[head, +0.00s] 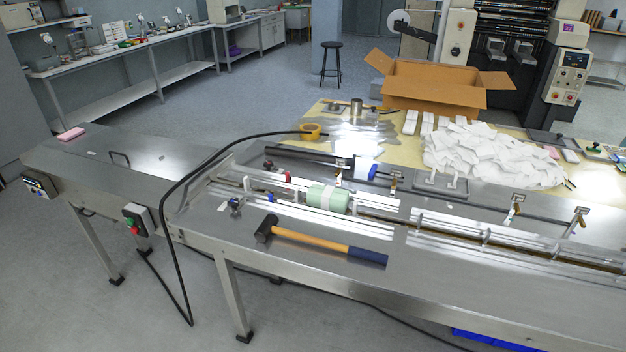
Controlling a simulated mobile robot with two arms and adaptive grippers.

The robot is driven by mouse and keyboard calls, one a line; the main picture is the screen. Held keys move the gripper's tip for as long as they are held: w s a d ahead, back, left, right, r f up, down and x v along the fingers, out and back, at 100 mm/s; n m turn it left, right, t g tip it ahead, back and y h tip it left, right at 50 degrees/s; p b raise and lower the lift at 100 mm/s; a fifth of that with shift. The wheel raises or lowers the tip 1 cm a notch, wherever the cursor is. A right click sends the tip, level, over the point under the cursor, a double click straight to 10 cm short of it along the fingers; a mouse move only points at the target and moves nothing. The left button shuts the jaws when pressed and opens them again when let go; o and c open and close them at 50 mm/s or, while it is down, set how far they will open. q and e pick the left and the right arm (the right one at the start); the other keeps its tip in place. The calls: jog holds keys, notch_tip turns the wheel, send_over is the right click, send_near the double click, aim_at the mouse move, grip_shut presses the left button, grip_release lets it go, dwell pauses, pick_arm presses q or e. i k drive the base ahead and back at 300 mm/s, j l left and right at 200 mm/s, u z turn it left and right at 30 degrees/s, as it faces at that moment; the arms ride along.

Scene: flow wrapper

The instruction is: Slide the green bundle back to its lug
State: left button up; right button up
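The green bundle (318,195), pale green with a white band around it, lies in the long infeed channel of the steel machine table (120,190), between shiny side rails. The channel runs on to the right, where small upright pieces that look like lugs (486,236) stand at intervals along a dark centre slot. I cannot tell which lug belongs to the bundle or whether one touches it. Neither of my grippers is in view.
A mallet (310,243) with a black head lies in front of the channel. A black cable (185,185) arches over the table's left part. White packs (490,152) are heaped behind, near an open cardboard box (440,88). A pink block (71,134) sits far left.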

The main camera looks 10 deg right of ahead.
aim_at(327, 198)
jog(key=i+z, duration=0.35)
jog(key=i+j+z, duration=0.2)
jog(key=z, duration=0.15)
jog(key=i, duration=0.1)
